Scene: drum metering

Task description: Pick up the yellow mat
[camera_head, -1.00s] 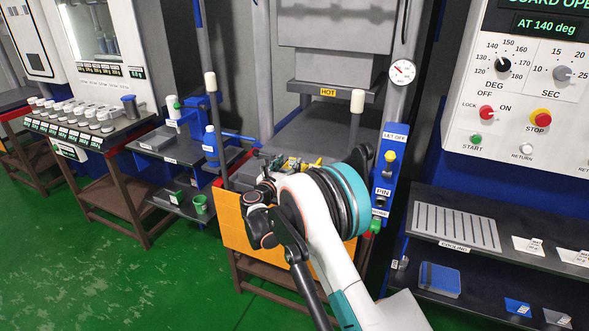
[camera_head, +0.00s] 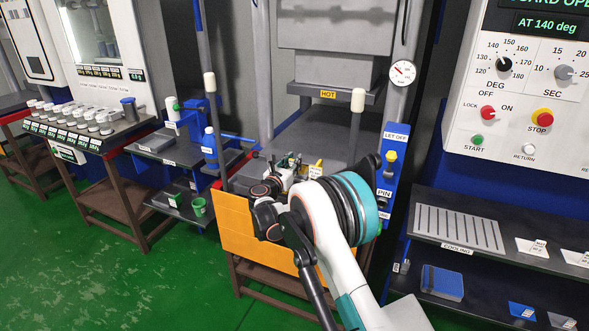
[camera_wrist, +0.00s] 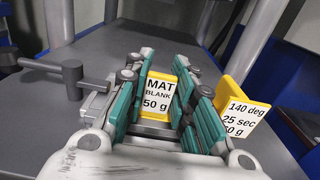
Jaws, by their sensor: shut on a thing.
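The yellow mat (camera_wrist: 161,72), labelled "MAT BLANK 50 g", stands upright between my fingers in the wrist view. In the head view my gripper (camera_head: 290,168) is low over the grey press bed, partly hidden behind my arm, and I cannot make out the mat's edges there.
A second yellow piece (camera_wrist: 240,105), labelled "140 deg, 25 sec, 50 g", stands just right of my fingers. A grey T-handled part (camera_wrist: 72,72) is close on the left. The press block marked HOT (camera_head: 328,93) hangs above the bed between posts.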

